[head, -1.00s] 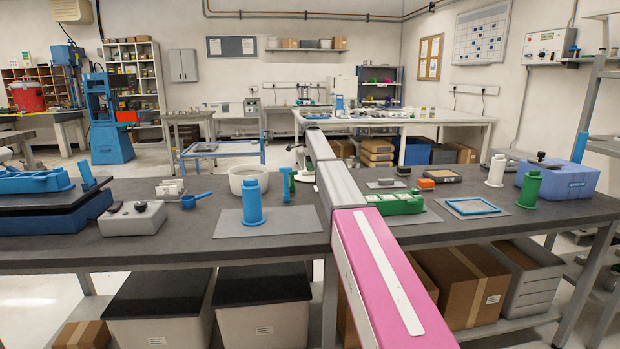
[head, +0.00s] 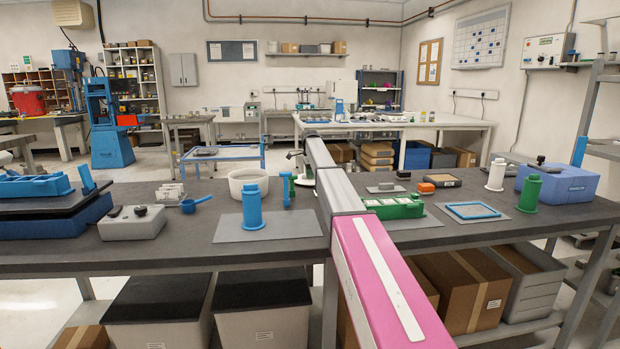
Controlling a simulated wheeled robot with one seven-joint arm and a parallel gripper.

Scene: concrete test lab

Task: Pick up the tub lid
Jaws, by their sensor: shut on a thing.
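My arm, pink and grey, runs from the lower right up across the middle of the head view. Its far end, with my gripper, cannot be made out. A white round tub (head: 248,182) stands open on the dark bench, left of my arm. I cannot pick out the tub lid for sure. A white rounded piece (head: 306,179) with a dark part above it shows just left of my arm, partly covered by it; I cannot tell what it is.
On the bench (head: 180,253), a blue spool-shaped piece (head: 252,207) stands on a grey mat, with a slim blue piece (head: 287,192) behind it. A blue scoop (head: 194,204) lies left. A green tray (head: 398,208) and green spool (head: 529,194) are right of my arm.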

